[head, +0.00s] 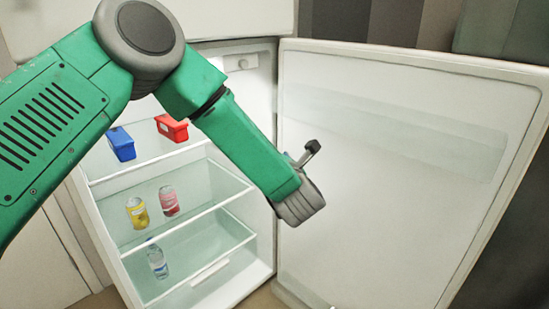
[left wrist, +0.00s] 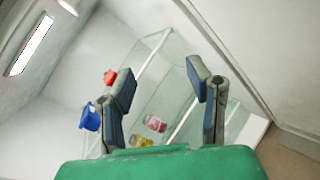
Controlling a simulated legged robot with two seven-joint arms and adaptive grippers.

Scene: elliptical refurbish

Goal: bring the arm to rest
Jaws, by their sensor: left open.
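My left arm comes in from the left in the head view, green with grey joints, and reaches across the front of an open fridge. My right gripper is in neither view.
The fridge door (head: 390,190) stands open at the right. Inside are a blue container (head: 121,144), a red container (head: 172,127), a yellow can (head: 137,212), a pink can (head: 169,201) and a bottle (head: 157,261). Dark panels stand behind the door.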

